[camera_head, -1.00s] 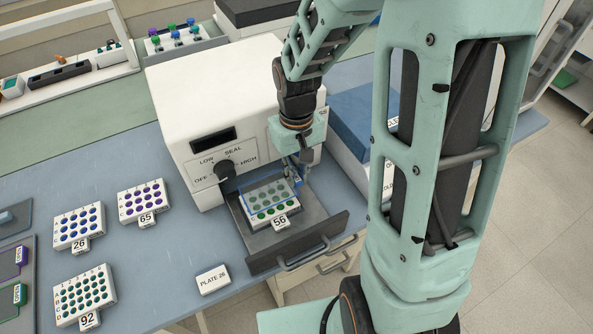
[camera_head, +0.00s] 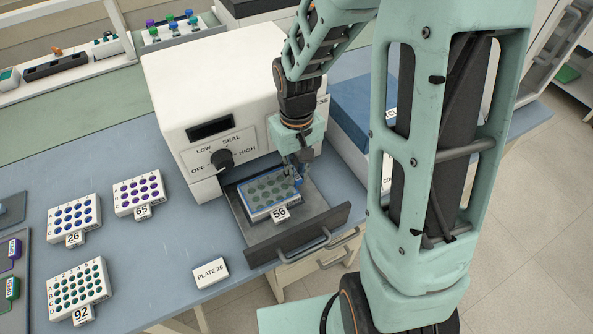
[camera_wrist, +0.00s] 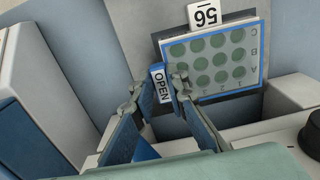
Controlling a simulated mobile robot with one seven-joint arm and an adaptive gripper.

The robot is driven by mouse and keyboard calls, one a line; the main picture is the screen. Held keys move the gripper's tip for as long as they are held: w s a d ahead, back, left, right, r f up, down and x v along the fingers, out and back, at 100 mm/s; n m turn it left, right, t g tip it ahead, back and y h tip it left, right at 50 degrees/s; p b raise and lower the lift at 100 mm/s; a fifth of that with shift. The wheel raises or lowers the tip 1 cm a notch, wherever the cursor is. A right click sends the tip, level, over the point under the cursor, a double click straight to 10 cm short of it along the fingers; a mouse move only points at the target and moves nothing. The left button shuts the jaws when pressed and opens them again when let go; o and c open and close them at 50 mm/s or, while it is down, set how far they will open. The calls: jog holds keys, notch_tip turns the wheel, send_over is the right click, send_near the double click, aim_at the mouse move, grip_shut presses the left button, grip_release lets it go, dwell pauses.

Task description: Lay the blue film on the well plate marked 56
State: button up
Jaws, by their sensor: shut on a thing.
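The white well plate marked 56 (camera_head: 280,214) sits on the open drawer of the white sealer. The translucent blue film (camera_head: 268,190) lies over its wells, lined up with the plate and looking flat; it also shows in the wrist view (camera_wrist: 222,62). Whether it touches the plate everywhere I cannot tell. My gripper (camera_head: 296,177) is at the plate's right back corner. In the wrist view my gripper (camera_wrist: 166,88) is shut on the film's tab marked OPEN (camera_wrist: 158,84), at the film's edge.
The sealer (camera_head: 215,95) stands behind the drawer (camera_head: 300,232). Plates marked 26 (camera_head: 74,220), 65 (camera_head: 138,195) and 92 (camera_head: 75,290) are on the left. A card reading PLATE 26 (camera_head: 210,273) lies in front. A blue-topped box (camera_head: 362,110) is to the right.

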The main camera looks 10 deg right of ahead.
jog(key=shift+f+b, duration=0.4)
jog(key=shift+f, duration=0.1)
jog(key=o, duration=0.9)
jog(key=shift+r, duration=0.1)
notch_tip(320, 180, up, 12)
jog(key=shift+f, duration=0.1)
jog(key=shift+d, duration=0.1)
dwell(0.4)
